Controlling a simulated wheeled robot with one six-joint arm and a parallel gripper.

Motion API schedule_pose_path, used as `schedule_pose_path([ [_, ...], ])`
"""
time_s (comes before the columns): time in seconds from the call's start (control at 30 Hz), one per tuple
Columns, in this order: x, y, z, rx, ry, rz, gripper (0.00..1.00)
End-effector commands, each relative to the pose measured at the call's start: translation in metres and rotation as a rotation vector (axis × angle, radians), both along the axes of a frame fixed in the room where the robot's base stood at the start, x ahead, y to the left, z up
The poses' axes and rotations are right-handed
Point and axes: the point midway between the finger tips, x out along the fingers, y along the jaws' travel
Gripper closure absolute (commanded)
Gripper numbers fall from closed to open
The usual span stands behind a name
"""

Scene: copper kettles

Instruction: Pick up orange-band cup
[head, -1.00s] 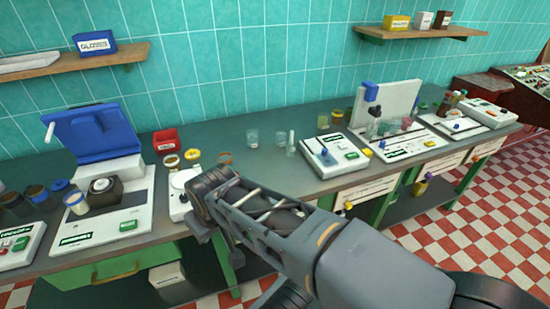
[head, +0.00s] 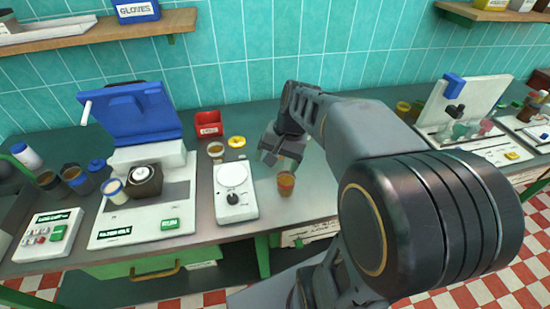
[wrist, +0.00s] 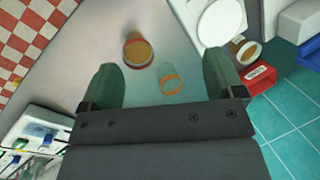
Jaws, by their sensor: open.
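In the wrist view a clear cup with an orange band (wrist: 171,83) stands on the grey bench between the lines of my two fingers, nearer the right one. I cannot make it out in the head view, where my gripper hides that spot. My gripper (wrist: 162,80) is open and empty, pointing down at the bench; it also shows in the head view (head: 279,160). Whether the fingertips are level with the cup, I cannot tell. A second cup with amber contents (wrist: 137,52) stands beside the left finger; it also shows in the head view (head: 286,184), in front of my gripper.
A white device with a round plate (head: 235,192) stands left of my gripper. Behind it are a small jar (head: 216,151), a yellow ring-shaped item (head: 237,142) and a red bin (head: 209,124). A blue-lidded machine (head: 140,205) is further left. My arm covers the bench to the right.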

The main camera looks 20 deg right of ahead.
Motion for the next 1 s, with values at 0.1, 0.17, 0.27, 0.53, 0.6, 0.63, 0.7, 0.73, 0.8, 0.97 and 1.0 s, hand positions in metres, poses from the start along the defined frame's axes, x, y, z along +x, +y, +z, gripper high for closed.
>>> schedule_pose_path([
  [0.1,0.042,-0.029,-0.014,0.206,0.167,-0.26,0.09],
  [0.17,0.06,-0.046,-0.021,0.309,0.241,-0.375,0.09],
  [0.27,0.085,-0.077,-0.034,0.474,0.35,-0.543,0.09],
  [0.53,0.116,-0.157,-0.07,0.822,0.551,-0.817,0.09],
  [0.6,0.118,-0.171,-0.076,0.877,0.578,-0.85,0.09],
  [0.63,0.119,-0.176,-0.079,0.896,0.588,-0.861,0.09],
  [0.7,0.12,-0.183,-0.083,0.931,0.606,-0.879,0.09],
  [0.73,0.12,-0.184,-0.084,0.942,0.61,-0.884,0.09],
  [0.8,0.122,-0.182,-0.088,0.96,0.62,-0.892,0.09],
  [0.97,0.127,-0.158,-0.099,0.969,0.627,-0.897,0.09],
  [1.0,0.129,-0.152,-0.101,0.968,0.626,-0.895,0.09],
])
